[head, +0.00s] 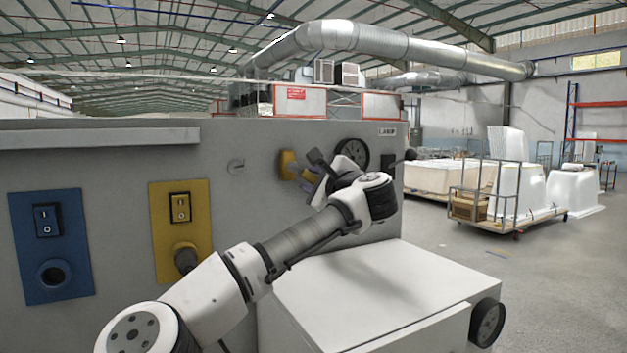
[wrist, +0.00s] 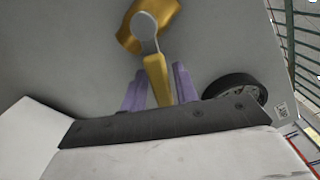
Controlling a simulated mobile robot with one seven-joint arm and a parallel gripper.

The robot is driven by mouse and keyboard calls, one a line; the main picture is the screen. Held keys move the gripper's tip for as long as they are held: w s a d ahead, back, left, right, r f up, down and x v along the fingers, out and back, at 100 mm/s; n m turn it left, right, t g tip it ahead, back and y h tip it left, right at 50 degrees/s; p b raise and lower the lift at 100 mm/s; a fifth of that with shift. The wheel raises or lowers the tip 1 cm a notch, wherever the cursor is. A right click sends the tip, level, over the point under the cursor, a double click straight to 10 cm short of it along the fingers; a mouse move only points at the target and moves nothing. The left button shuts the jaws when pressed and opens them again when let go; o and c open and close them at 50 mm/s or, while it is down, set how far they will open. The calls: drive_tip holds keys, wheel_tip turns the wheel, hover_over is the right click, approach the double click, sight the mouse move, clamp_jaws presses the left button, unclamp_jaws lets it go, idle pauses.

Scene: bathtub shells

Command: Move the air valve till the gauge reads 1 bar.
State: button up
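The air valve (head: 287,164) sits on the grey panel, yellow with a lever. In the wrist view its yellow body (wrist: 172,18) is at the top, with a grey round pivot and a yellow handle (wrist: 157,78) pointing down. My gripper (head: 309,178) is at the valve. The round black gauge (head: 352,152) is just right of the valve. It shows edge-on in the wrist view (wrist: 236,86); its reading is too small to tell.
A blue plate (head: 72,281) and a yellow plate (head: 166,235), each with a switch, are on the panel's left. My arm crosses in front of the panel. Open floor (head: 530,265) lies to the right, with a loaded trolley (head: 505,221) and white bathtub shells (head: 573,190) beyond.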

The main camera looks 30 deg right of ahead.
clamp_jaws()
drive_tip(key=shift+d+r+n+b, duration=0.25)
drive_tip(key=shift+n+b, duration=0.1)
drive_tip(key=shift+n, duration=0.55)
drive_tip(key=shift+d+r+n, duration=0.1)
drive_tip(key=shift+r+n, duration=0.4)
drive_tip(key=shift+n, duration=0.3)
drive_tip(key=shift+o, duration=1.4)
unclamp_jaws()
drive_tip(key=s+b, duration=0.5)
drive_tip(key=s, duration=0.9)
drive_tip(key=shift+a, duration=0.45)
